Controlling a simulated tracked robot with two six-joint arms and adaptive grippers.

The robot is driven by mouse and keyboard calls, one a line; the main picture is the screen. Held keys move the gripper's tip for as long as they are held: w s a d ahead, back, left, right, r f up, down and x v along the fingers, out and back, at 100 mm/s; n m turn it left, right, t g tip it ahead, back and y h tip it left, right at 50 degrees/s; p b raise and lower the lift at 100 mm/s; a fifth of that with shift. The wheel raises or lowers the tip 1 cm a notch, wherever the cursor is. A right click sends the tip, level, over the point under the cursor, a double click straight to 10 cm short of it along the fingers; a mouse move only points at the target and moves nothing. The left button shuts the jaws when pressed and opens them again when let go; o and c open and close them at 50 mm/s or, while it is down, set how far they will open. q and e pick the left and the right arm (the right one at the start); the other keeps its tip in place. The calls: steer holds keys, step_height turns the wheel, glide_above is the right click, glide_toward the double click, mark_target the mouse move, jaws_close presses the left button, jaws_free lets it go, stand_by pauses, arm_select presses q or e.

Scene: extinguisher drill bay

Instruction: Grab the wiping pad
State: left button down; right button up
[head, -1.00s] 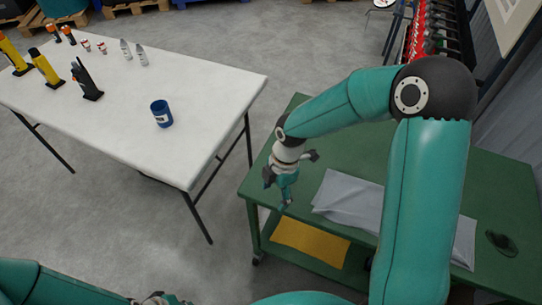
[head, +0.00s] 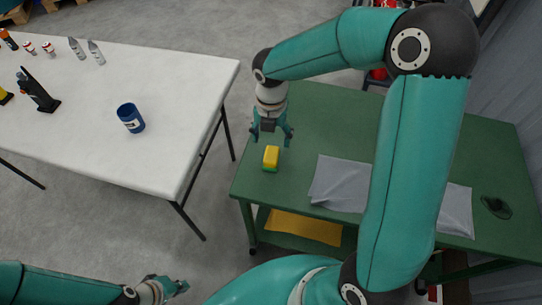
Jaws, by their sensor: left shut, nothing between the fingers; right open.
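The wiping pad appears to be the small yellow block with a green underside (head: 271,157), lying near the left edge of the green table (head: 330,120). My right gripper (head: 271,139) is open just behind and above it in the picture, fingers pointing down and spread to either side. Nothing is between its fingers, and I cannot tell the exact height gap. My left gripper (head: 180,288) is shut and empty at the bottom of the view, low and away from both tables.
A grey cloth (head: 338,184) lies right of the pad, partly behind my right arm. A dark crumpled item (head: 496,207) is at the far right. A yellow sheet (head: 303,228) lies on the lower shelf. A white table (head: 120,75) at left holds a blue can (head: 130,117) and several bottles.

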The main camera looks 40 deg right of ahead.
mark_target(271, 153)
step_height(271, 153, down, 8)
steer(key=shift+f, duration=0.2)
stand_by(0.3)
steer(key=c, duration=1.2)
steer(key=shift+r, duration=0.1)
